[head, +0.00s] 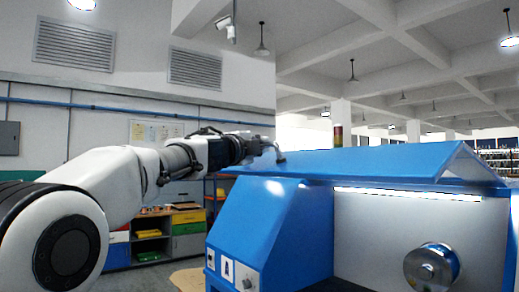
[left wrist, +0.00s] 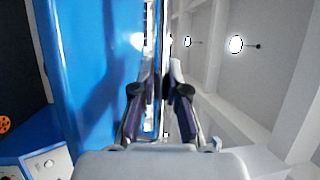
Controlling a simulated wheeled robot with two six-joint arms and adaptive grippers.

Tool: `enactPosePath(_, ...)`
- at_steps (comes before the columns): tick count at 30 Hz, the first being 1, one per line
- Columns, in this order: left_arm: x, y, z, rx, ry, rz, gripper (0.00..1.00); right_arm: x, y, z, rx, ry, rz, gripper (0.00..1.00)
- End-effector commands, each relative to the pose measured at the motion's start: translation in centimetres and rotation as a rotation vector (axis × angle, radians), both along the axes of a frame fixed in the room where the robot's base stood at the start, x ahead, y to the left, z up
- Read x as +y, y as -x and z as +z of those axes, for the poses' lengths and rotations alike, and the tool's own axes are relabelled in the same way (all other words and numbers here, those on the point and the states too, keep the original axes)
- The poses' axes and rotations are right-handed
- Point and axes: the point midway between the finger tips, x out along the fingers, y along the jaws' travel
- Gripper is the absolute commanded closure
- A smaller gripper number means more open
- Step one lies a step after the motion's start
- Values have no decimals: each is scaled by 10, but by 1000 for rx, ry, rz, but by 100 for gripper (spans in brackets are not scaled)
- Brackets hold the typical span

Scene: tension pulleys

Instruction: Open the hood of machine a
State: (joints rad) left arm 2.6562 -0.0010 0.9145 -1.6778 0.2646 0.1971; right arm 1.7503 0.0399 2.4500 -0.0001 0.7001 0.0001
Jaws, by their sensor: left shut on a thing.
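Machine a is the blue machine (head: 265,225) at the lower right of the head view. Its blue hood (head: 360,162) stands raised, with a lit white interior and a round metal spindle part (head: 432,268) showing below it. My left gripper (head: 268,149) is at the hood's far left edge, shut on the hood's handle (head: 280,156), a small grey bar. In the left wrist view my left gripper's fingers (left wrist: 163,75) close around the handle, with the blue hood (left wrist: 90,70) filling the left side. The fingers partly hide the handle. My right gripper is out of view.
The machine's front has a small control panel with a knob (head: 246,279). Shelves with coloured bins (head: 188,222) stand against the wall behind my left arm. The space above the hood is open up to the ceiling beams and lamps.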

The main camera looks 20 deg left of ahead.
Motion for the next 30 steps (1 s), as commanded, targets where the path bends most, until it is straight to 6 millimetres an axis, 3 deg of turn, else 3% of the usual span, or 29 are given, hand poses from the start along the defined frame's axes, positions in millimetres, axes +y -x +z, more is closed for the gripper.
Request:
enactPosePath(3, 1, 0, 1, 0, 1, 2, 100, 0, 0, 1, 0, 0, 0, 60)
enactPosePath(4, 1, 0, 1, 0, 1, 2, 80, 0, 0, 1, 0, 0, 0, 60)
enactPosePath(6, 1, 0, 1, 0, 0, 2, 61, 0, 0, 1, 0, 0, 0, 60)
enactPosePath(20, 1, 3, 0, 2, -1, 0, 61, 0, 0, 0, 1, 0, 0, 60)
enactPosePath(26, 8, 28, -3, 2, 3, 2, 61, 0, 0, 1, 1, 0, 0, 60)
enactPosePath(30, 16, 54, -5, 0, 4, 2, 61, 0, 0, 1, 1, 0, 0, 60)
